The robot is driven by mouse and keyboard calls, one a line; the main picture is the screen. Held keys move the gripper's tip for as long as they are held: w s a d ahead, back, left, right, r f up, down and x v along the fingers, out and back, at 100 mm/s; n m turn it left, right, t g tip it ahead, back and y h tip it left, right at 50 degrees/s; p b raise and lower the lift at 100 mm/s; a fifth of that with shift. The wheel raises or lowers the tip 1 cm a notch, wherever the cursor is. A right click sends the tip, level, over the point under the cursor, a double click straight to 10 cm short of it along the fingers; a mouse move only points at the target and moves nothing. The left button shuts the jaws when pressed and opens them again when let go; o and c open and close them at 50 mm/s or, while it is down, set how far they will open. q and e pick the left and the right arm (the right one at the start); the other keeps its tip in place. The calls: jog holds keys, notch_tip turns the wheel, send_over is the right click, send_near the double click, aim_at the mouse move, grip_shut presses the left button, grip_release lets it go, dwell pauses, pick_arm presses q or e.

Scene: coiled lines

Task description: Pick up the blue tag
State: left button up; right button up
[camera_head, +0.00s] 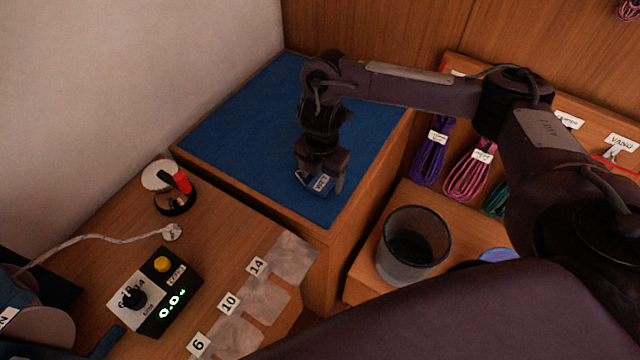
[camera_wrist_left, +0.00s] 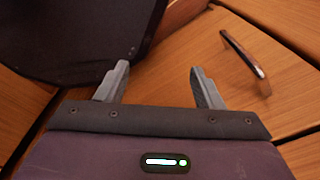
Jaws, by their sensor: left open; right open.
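The blue tag (camera_head: 320,183) is a small blue piece with a white label, too small to read surely, on the blue mat (camera_head: 245,135). My right gripper (camera_head: 320,188) reaches down over the mat, with its open fingers on either side of the tag. I cannot tell whether the fingers touch it. My left gripper (camera_wrist_left: 159,70) is open and empty in the left wrist view, away from the mat, with wood panels beyond it.
Coiled purple (camera_head: 430,160) and pink (camera_head: 468,178) lines hang right of the mat. A grey bin (camera_head: 412,245) stands below them. A control box (camera_head: 165,290), a red-handled device (camera_head: 178,188) and numbered patches (camera_head: 265,300) occupy the wooden desk. A metal handle (camera_wrist_left: 246,60) is near my left gripper.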

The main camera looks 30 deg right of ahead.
aim_at(321, 182)
jog(key=shift+f, duration=0.6)
jog(key=c, duration=1.1)
jog(key=shift+r, duration=0.1)
jog(key=shift+r, duration=0.1)
notch_tip(321, 182, up, 20)
jog(key=p, duration=0.5)
